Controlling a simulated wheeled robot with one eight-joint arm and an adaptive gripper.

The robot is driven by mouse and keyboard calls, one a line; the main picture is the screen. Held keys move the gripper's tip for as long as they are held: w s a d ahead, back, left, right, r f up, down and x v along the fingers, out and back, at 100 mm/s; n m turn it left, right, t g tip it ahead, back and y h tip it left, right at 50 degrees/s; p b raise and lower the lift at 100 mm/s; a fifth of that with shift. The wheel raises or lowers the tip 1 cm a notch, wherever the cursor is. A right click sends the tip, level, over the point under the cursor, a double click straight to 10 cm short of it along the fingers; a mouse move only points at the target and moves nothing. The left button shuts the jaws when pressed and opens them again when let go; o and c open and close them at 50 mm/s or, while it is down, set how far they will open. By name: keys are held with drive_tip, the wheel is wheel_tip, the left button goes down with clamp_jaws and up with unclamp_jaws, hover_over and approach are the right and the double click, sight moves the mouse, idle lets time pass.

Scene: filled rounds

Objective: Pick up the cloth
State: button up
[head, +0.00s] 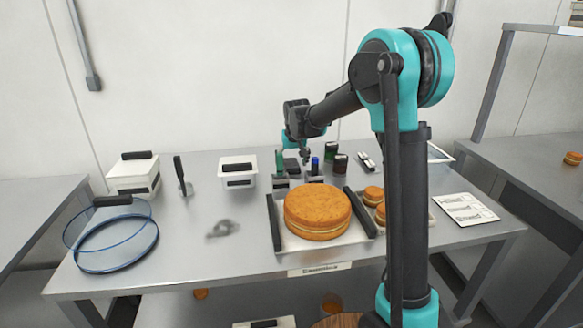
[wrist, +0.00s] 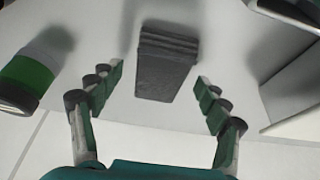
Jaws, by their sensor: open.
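The cloth (wrist: 167,62) appears in the wrist view as a dark grey folded block with layered edges, lying on the pale table surface. My gripper (wrist: 160,85) is open, with a finger on each side of the cloth and a gap on both sides. The cloth lies between and just beyond the fingertips, not touching them. In the head view my gripper (head: 305,157) is over the back of the table, and a small dark shape beside it (head: 291,166) looks like the cloth, partly hidden.
A green-banded jar (wrist: 28,75) stands close to the left finger in the wrist view. In the head view a white box (head: 238,172) is left of my gripper. A tray (head: 350,237) with a large round cake (head: 317,210) stands in front.

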sight(291, 164)
drive_tip(key=shift+f, duration=0.1)
drive_tip(key=shift+c, duration=0.3)
drive_tip(key=c, duration=1.2)
wheel_tip(291, 164, up, 21)
drive_tip(key=shift+f, duration=0.2)
drive_tip(key=o, duration=0.6)
drive_tip(key=c, duration=0.5)
drive_tip(key=shift+o, duration=0.2)
drive_tip(key=shift+s, duration=0.1)
